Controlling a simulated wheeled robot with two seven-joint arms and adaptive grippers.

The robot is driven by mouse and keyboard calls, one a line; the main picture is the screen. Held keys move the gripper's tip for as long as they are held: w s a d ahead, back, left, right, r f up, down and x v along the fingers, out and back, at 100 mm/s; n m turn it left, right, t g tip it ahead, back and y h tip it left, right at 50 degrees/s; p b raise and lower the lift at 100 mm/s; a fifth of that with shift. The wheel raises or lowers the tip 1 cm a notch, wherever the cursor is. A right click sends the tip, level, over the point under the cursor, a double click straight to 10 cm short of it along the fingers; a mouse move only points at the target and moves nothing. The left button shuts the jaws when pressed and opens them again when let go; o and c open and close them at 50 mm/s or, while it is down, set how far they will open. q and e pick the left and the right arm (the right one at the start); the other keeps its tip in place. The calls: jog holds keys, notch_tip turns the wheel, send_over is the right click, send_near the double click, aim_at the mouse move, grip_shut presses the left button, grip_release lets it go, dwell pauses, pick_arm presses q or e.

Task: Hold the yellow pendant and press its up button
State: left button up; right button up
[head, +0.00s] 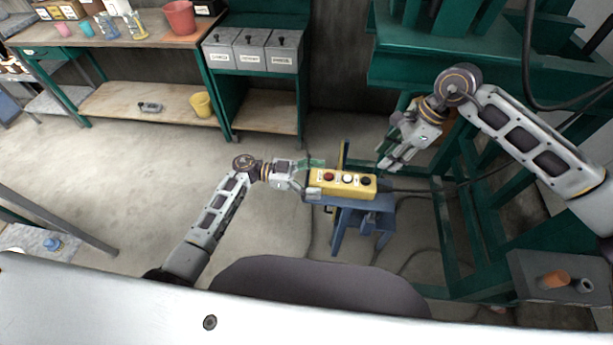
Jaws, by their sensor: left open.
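The yellow pendant (343,190) lies lengthwise on a small blue stand, its button face up. It has a red button (328,177), a white button (347,179) and a black button (366,181); I cannot read which is up. A dark cable leaves its right end. My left gripper (305,179) is open at the pendant's left end, its fingers beside or around that end; I cannot tell whether they touch. My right gripper (388,163) is above and to the right of the black button, apart from the pendant, fingers pointing down-left. Its opening is unclear.
The blue stand (362,204) is under the pendant. Green machine frames (455,230) stand close on the right, with cables on the floor. A workbench (110,40) with cups and grey bins (252,50) are at the back.

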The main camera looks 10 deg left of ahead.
aim_at(342, 184)
pick_arm(q)
jog(key=shift+d, duration=1.1)
jog(key=c, duration=1.2)
jog(key=shift+c, duration=0.8)
pick_arm(e)
jog(key=shift+c, duration=0.4)
grip_shut()
